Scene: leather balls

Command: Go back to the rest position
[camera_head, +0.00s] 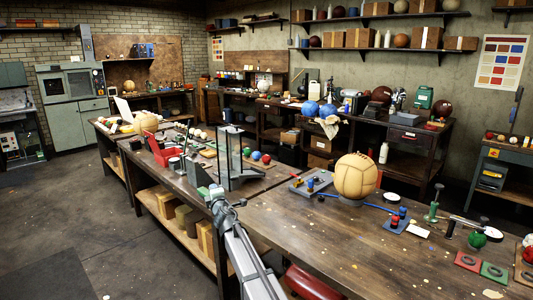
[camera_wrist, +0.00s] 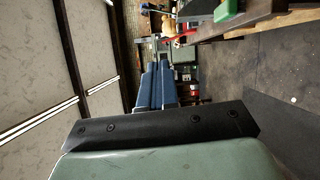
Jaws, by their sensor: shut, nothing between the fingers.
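My arm rises from the bottom of the head view, and my gripper (camera_head: 214,192) is at its far end, beside the near-left edge of the long wooden workbench (camera_head: 390,255). It looks small there and partly merges with the clear-panelled stand behind it. In the wrist view two blue fingers (camera_wrist: 158,66) lie side by side beyond a dark bolted bar, shut with nothing between them. No object hangs from my gripper.
The clear-panelled stand (camera_head: 233,160) stands close behind my gripper. A tan stitched ball (camera_head: 356,176) rests on the bench, with small coloured parts around it. A red rounded object (camera_head: 312,284) is at the bench's near edge. Open floor (camera_head: 75,215) lies left.

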